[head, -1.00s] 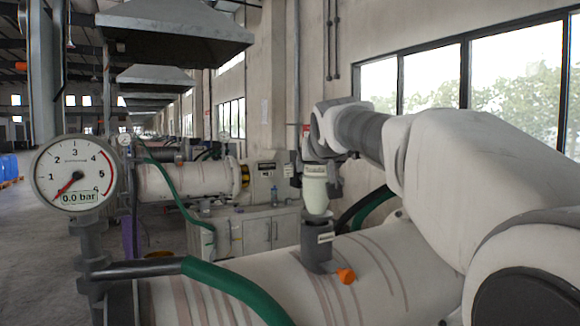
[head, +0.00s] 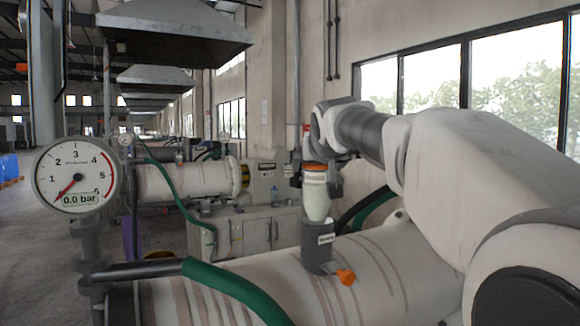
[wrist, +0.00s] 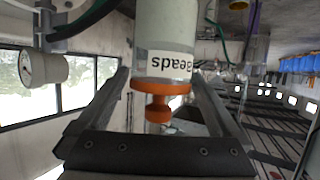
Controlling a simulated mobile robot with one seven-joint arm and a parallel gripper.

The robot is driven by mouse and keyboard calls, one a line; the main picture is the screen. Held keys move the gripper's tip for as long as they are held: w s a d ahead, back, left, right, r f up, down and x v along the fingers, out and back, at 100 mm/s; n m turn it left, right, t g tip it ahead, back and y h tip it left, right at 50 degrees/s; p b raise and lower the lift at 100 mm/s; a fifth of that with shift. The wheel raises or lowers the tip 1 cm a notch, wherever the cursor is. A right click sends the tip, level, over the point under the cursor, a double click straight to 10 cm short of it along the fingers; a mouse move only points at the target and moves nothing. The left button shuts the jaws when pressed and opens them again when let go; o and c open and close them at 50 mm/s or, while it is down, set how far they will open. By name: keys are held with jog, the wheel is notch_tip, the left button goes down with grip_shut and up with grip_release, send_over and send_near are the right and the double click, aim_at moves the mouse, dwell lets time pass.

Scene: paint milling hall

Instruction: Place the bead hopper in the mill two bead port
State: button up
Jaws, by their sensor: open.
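The bead hopper (head: 317,198) is a pale, cone-bottomed vessel with a white label and an orange lid. In the head view it stands upright, its narrow lower end at the mouth of the dark grey bead port (head: 317,246) on top of the near mill (head: 385,262). How deep it sits inside is hidden. My gripper (head: 318,172) is at the hopper's upper part, open. The wrist view shows the hopper (wrist: 165,50), its "Beads" label and its orange knobbed lid between my spread fingers (wrist: 160,76), with slight gaps visible. The port's label is too small to read.
An orange handle (head: 346,276) sticks out beside the port. A pressure gauge (head: 76,172) reading 0.0 bar and a green hose (head: 235,292) are at the near left. A second mill (head: 185,180) and a cabinet (head: 245,232) stand behind. Windows line the right wall.

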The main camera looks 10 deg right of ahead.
jog(key=d+b+v, duration=0.1)
jog(key=b+v, duration=0.1)
jog(key=v, duration=1)
jog(key=s+f+g, duration=0.4)
jog(key=s+f, duration=0.8)
jog(key=f, duration=0.5)
jog(key=s+f+g+y+p, duration=0.1)
jog(key=s+f+g, duration=0.2)
jog(key=s+f, duration=1)
notch_tip(320, 180, down, 4)
jog(key=shift+s+r+n+g, duration=0.1)
jog(key=shift+s+n+g, duration=0.1)
jog(key=shift+n+g, duration=0.2)
